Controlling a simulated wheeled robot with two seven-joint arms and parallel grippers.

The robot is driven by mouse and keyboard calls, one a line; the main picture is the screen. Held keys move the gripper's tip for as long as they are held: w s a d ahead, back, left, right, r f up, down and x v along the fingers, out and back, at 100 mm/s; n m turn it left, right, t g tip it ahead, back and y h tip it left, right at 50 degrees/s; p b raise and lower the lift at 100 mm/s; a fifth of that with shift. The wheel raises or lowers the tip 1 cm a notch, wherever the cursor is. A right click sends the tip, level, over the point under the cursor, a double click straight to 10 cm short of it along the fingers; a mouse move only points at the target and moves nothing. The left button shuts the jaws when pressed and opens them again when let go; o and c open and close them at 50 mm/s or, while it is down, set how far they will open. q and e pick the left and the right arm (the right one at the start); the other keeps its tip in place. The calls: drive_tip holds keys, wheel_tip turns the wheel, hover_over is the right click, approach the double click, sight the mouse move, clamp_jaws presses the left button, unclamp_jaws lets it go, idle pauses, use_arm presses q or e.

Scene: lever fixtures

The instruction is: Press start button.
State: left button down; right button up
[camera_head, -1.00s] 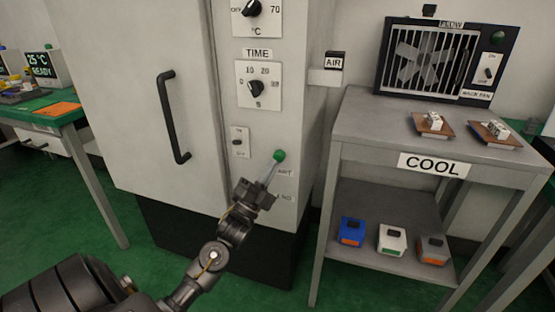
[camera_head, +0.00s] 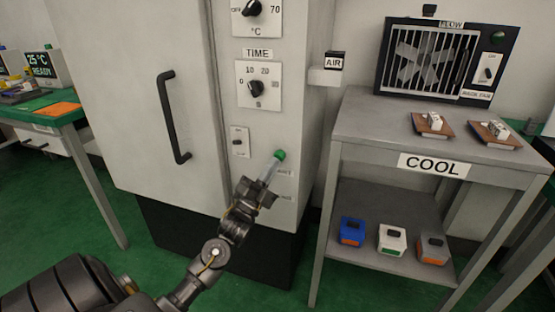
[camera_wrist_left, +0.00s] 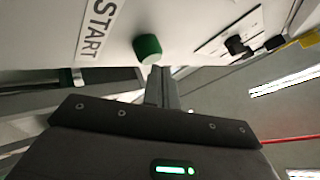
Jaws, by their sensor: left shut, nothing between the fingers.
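The green start button (camera_head: 280,155) sits low on the front panel of the white cabinet, partly covered from below by my left gripper's fingers. In the left wrist view the button (camera_wrist_left: 148,48) stands out from the panel beside the START label (camera_wrist_left: 98,28). My left gripper (camera_head: 272,165) is shut and empty, with its fingertips at the lower edge of the button. In the left wrist view its fingers (camera_wrist_left: 160,80) point at the panel just below the button. I cannot tell whether they touch it. My right gripper is not in view.
A small toggle switch plate (camera_head: 240,142) is left of the button, with the TIME dial (camera_head: 258,86) above it. The door handle (camera_head: 174,117) stands out farther left. A grey COOL table (camera_head: 375,135) with a fan (camera_head: 440,58) is at the right.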

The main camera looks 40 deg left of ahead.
use_arm(q)
drive_tip(key=shift+w+a, duration=0.2)
drive_tip(key=shift+w, duration=0.35)
idle(0.5)
drive_tip(key=shift+s, duration=0.1)
drive_tip(key=shift+s+d+p, duration=0.3)
drive_tip(key=shift+s+p, duration=0.1)
drive_tip(key=shift+s, duration=0.45)
drive_tip(key=s, duration=0.1)
drive_tip(key=s+d+p, duration=0.1)
drive_tip(key=s, duration=0.1)
drive_tip(key=s+p, duration=0.1)
drive_tip(key=shift+s+d, duration=0.35)
idle(0.9)
